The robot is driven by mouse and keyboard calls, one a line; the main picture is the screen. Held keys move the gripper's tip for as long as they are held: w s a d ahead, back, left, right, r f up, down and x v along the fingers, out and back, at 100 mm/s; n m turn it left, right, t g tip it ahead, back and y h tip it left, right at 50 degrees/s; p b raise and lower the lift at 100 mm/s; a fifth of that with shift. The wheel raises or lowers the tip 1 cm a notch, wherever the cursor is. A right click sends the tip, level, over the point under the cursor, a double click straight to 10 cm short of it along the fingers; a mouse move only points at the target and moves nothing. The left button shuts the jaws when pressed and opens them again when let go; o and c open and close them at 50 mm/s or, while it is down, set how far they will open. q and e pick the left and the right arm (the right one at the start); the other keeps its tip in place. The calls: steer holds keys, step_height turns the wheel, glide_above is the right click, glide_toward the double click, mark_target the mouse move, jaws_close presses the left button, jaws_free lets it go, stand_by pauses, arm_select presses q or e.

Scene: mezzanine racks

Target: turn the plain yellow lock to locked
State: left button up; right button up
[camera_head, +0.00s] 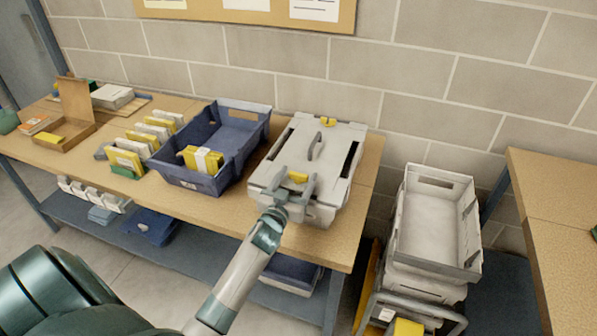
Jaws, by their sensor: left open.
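A pale grey lidded case (340,137) lies on the wooden bench, with a grey handle (315,146) on its lid. A yellow lock (298,177) sits at the front edge of the lid. A second small yellow piece (327,121) is at the back edge; its markings are too small to read. My left gripper (296,184) is open at the front of the case, with one finger on either side of the front yellow lock. I cannot tell whether the fingers touch it. The lock's lower part is partly hidden by the gripper. My right gripper is not in view.
A blue bin (256,126) with yellow packs (203,159) stands left of the case. Several yellow packs and an open cardboard box (75,100) are further left. A pale empty crate (434,222) stands at lower right, and another table (560,190) beyond it.

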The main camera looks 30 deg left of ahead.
arm_select(q)
steer(key=shift+x, duration=0.8)
